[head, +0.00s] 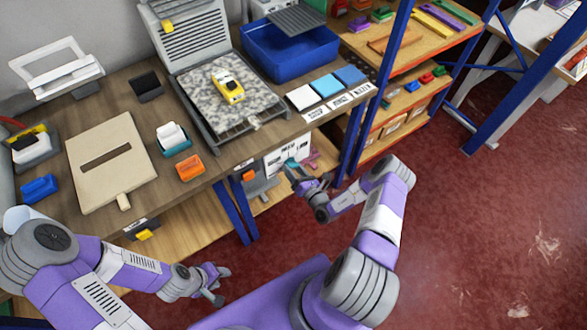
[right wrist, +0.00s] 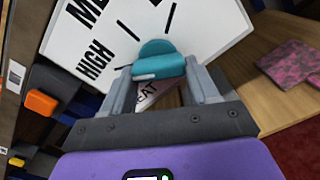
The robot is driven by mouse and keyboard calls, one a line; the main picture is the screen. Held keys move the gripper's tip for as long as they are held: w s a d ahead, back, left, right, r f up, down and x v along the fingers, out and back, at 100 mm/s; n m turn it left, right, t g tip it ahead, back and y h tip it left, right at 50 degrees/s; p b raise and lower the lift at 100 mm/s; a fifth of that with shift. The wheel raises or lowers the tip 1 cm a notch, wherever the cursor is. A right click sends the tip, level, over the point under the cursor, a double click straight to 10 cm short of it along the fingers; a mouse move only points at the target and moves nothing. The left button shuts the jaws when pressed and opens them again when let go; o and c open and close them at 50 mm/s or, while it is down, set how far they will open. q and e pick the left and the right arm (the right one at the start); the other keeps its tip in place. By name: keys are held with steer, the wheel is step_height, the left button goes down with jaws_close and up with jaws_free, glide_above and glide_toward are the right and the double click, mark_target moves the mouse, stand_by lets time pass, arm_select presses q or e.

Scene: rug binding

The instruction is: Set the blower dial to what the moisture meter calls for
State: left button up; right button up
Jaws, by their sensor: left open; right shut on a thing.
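The blower dial has a teal knob (right wrist: 157,64) on a white face (right wrist: 85,35). In the right wrist view the face shows HIGH and part of a second word starting ME, with black tick marks. My right gripper (right wrist: 160,85) is shut on the knob. In the head view this gripper (head: 302,175) is low beside the table, at the dial (head: 292,163). The yellow moisture meter (head: 228,86) lies on a speckled grey rug piece (head: 205,105) in a grey frame; its reading is too small to tell. My left gripper (head: 213,282) is open and empty, in front of the table.
White, light blue and blue squares with labels (head: 327,86) lie at the table's right edge. A blue bin (head: 290,62) stands behind them. An orange part (head: 248,175) is left of the dial. Shelves with blue posts (head: 377,90) stand right. Open red floor (head: 480,230) lies beyond.

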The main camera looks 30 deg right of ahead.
steer(key=shift+n, duration=0.6)
steer(key=o, duration=1.1)
steer(key=shift+c, duration=0.2)
steer(key=s+p, duration=0.1)
steer(key=s, duration=0.6)
steer(key=shift+s+d, duration=0.3)
steer(key=shift+d, duration=0.05)
